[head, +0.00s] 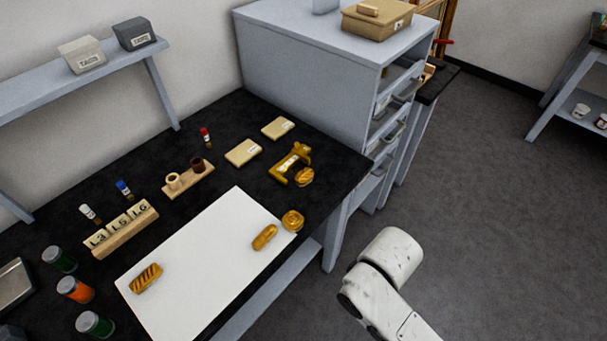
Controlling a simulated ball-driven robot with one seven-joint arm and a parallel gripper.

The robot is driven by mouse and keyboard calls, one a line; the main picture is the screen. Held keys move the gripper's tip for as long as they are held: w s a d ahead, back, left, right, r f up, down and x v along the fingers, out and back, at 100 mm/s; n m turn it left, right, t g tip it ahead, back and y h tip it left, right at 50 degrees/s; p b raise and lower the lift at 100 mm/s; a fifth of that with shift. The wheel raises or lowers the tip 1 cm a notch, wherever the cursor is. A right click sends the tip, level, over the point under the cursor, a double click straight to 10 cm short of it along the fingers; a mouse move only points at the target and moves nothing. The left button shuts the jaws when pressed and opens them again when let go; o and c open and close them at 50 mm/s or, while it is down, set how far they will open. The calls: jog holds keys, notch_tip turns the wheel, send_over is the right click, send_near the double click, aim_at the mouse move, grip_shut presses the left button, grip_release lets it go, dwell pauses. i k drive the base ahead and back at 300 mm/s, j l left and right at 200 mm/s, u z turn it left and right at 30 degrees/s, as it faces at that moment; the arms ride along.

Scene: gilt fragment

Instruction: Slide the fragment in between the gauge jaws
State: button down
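The gauge (289,160) is a yellow, C-shaped piece on the black bench, near its right edge. A round gilt fragment (304,178) lies at the gauge's lower right, close to its jaws; I cannot tell whether it touches them or sits between them. Which fragment is the task's is not clear. My white arm shows at the lower right, off the bench; my gripper is out of view.
Two flat tan boxes (243,153) (278,128) lie behind the gauge. A wooden holder with cups (188,181), a block of labelled pieces (121,229) and several jars (75,289) stand leftward. A grey cabinet (305,62) closes off the back right.

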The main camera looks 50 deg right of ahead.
aim_at(305, 176)
jog(key=j+z, duration=0.1)
jog(key=j, duration=1.35)
